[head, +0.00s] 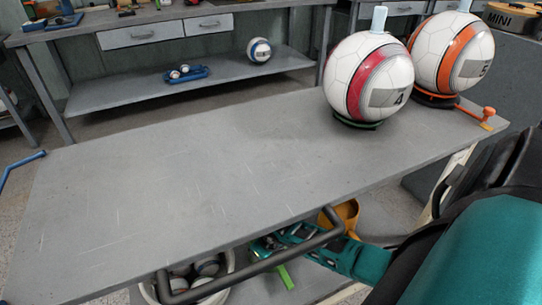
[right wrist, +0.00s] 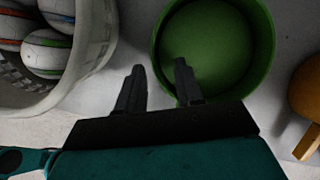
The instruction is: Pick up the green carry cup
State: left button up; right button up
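The green carry cup (right wrist: 222,45) shows in the right wrist view as a round, open-topped cup seen from above, and looks empty. My right gripper (right wrist: 159,66) is open. Its two dark fingers straddle the cup's near left wall, one over the inside and one outside; I cannot tell whether they touch it. In the head view my right gripper (head: 266,246) reaches under the front edge of the table. A green strip (head: 285,276), seemingly the cup's handle, shows below my arm there; the rest of the cup is hidden. My left gripper is not in view.
A pale bucket of balls (right wrist: 98,50) stands left of the green cup, and an orange cup (right wrist: 308,92) right of it. Above is the grey tabletop (head: 190,190) with a dark front bar (head: 255,268). Two large ball-shaped machines (head: 368,78) (head: 452,55) stand at its right end.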

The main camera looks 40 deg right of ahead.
grip_shut()
dwell(0.6)
